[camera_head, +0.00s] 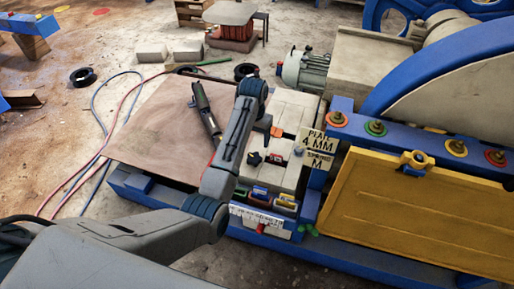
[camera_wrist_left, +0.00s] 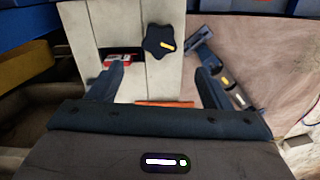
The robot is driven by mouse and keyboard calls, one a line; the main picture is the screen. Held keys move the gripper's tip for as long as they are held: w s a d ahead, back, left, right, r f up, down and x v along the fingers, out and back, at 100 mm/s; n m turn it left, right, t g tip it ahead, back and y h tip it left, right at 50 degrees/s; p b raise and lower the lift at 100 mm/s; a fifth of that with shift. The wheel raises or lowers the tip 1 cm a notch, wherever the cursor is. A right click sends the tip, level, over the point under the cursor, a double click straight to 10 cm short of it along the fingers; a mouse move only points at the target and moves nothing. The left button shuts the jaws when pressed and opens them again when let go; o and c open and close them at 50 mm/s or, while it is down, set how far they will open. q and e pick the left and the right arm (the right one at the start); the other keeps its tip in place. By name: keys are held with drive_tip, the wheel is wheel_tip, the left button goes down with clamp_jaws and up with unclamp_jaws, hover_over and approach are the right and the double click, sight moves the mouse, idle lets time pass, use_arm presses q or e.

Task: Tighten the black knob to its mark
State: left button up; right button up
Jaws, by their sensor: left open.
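The black knob (camera_head: 254,159) sits on the pale panel (camera_head: 292,113) in the head view. In the left wrist view the knob (camera_wrist_left: 156,37) is a lobed black star with a yellow pointer line. A separate mark for it cannot be made out. My left gripper (camera_wrist_left: 160,78) is open and empty. In the wrist view its two fingers stand apart, with the knob beyond the gap between their tips, not between the fingers. In the head view my left arm hangs over the panel's left side and largely hides the fingers. My right gripper is not in view.
A red display (camera_wrist_left: 118,60) and an orange strip (camera_wrist_left: 165,104) are near the knob. A dark tool (camera_head: 206,110) lies on the brown plate (camera_head: 160,115). Signs (camera_head: 318,141) and the yellow guard (camera_head: 410,210) stand to the right. Coloured trays (camera_head: 260,192) line the panel's front.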

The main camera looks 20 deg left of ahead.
sight(253, 159)
use_arm(q)
drive_tip(key=shift+s+f, duration=0.7)
drive_tip(key=shift+f, duration=0.05)
wheel_tip(253, 159, down, 3)
drive_tip(key=shift+f+p, duration=0.2)
drive_tip(key=shift+p, duration=0.25)
drive_tip(key=f, duration=0.3)
drive_tip(key=shift+w+f, duration=0.1)
drive_tip(key=shift+w, duration=0.1)
drive_tip(key=shift+f, duration=0.8)
drive_tip(key=c, duration=0.7)
drive_tip(key=shift+c, duration=1.4)
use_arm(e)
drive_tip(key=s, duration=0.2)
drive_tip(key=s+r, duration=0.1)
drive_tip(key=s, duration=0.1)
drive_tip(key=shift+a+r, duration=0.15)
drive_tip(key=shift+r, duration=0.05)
